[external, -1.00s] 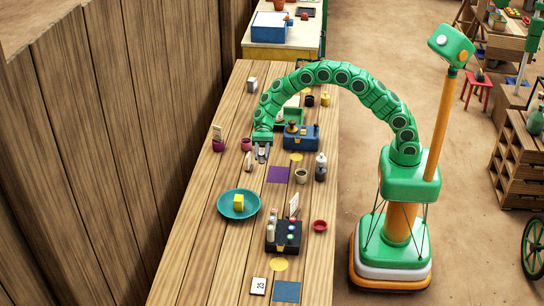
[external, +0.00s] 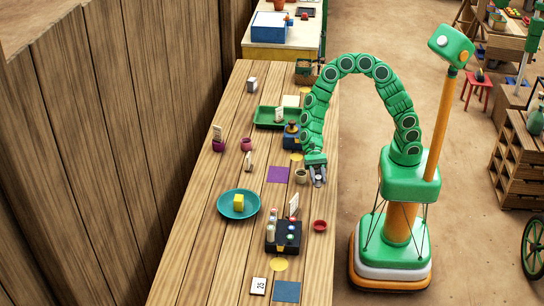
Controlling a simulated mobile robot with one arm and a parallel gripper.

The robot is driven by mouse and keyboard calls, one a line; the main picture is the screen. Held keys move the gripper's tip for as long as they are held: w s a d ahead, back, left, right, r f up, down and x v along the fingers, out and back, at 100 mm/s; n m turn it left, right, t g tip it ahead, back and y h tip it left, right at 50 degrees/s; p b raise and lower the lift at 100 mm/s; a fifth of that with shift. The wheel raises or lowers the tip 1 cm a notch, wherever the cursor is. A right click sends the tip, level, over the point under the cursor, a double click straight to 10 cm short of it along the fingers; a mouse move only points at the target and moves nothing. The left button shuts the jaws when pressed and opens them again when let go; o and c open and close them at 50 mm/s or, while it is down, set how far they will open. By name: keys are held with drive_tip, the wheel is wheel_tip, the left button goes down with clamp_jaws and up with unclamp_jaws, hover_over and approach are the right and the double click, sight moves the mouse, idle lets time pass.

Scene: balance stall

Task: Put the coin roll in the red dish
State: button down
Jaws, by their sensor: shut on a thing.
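The small red dish (external: 319,226) stands near the table's right edge, right of the black tray, and looks empty. My gripper (external: 317,181) is low over the right edge of the table, above the red dish in the picture and just right of a small tan cup (external: 301,176). It points down and is shut on a small greyish thing, which I take for the coin roll. The fingers hide most of it, and I cannot tell whether it touches the table.
A black tray (external: 270,247) with bottles and coloured buttons stands left of the red dish. A teal bowl (external: 224,209) holds a yellow block (external: 239,202). A purple mat (external: 278,174), a blue box (external: 291,142) and a green tray (external: 263,122) lie farther up the table.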

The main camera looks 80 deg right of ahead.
drive_tip(key=s+a+r+n+g, duration=0.1)
drive_tip(key=s+a, duration=0.1)
drive_tip(key=s, duration=0.4)
drive_tip(key=s+a+r+n+g, duration=0.1)
drive_tip(key=s+a, duration=0.1)
drive_tip(key=s, duration=0.4)
hover_over(320, 228)
drive_tip(key=shift+a+f, duration=0.1)
drive_tip(key=shift+f, duration=5.05)
drive_tip(key=shift+w+f, duration=0.1)
drive_tip(key=shift+f, duration=1.5)
drive_tip(key=shift+f, duration=0.1)
drive_tip(key=c, duration=0.7)
unclamp_jaws()
drive_tip(key=shift+h, duration=0.3)
drive_tip(key=shift+c, duration=0.2)
drive_tip(key=v, duration=1.2)
